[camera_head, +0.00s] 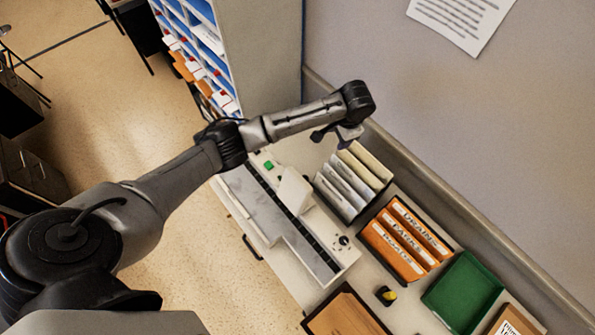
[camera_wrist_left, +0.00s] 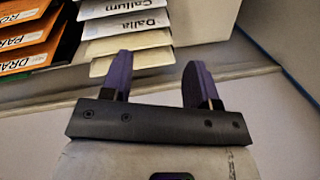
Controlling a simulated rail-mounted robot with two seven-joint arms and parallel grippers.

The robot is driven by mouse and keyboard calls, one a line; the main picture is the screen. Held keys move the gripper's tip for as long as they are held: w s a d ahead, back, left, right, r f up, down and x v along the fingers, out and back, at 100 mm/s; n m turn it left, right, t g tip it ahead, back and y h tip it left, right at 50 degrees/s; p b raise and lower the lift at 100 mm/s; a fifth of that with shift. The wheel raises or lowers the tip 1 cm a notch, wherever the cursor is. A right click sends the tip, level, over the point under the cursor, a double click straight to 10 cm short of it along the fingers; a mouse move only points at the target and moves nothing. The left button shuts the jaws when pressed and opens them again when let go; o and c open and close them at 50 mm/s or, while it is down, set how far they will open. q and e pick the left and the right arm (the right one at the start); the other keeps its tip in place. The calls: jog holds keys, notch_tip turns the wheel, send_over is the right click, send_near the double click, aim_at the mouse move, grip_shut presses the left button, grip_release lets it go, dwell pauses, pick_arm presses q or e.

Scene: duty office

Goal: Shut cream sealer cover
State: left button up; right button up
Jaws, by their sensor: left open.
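The cream sealer (camera_head: 335,258) is a long machine on the counter, with a dark strip along it, a green button and a dark knob. A cream flap (camera_head: 295,190), which looks like its cover, appears to stand up from the body near the strip; its exact angle is hard to tell. My left gripper (camera_head: 334,136) is open and empty, beyond the flap and above the upright files near the wall. In the left wrist view, my left gripper (camera_wrist_left: 160,82) has its two purple fingers apart with nothing between them. The sealer is not seen there. My right gripper is not in view.
Pale name files (camera_head: 352,180) stand behind the sealer, with orange folders (camera_head: 408,238) to their right. A green tray (camera_head: 463,292), a small black item with yellow (camera_head: 386,295) and a brown board (camera_head: 345,315) lie nearby. A pigeonhole shelf (camera_head: 205,50) stands at the back.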

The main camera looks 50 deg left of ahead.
aim_at(297, 190)
pick_arm(q)
jog(key=s+f+n+g, duration=0.1)
jog(key=s+f, duration=0.2)
jog(key=f, duration=0.2)
jog(key=s+a+f+n+g+h+p, duration=0.1)
jog(key=s+f, duration=0.2)
jog(key=f, duration=0.2)
jog(key=s+a+f+n+g, duration=0.1)
jog(key=s+f+g, duration=0.1)
jog(key=s+f, duration=0.2)
jog(key=shift+s+f+p, duration=0.1)
jog(key=shift+f+p, duration=0.2)
jog(key=shift+f, duration=0.45)
grip_shut()
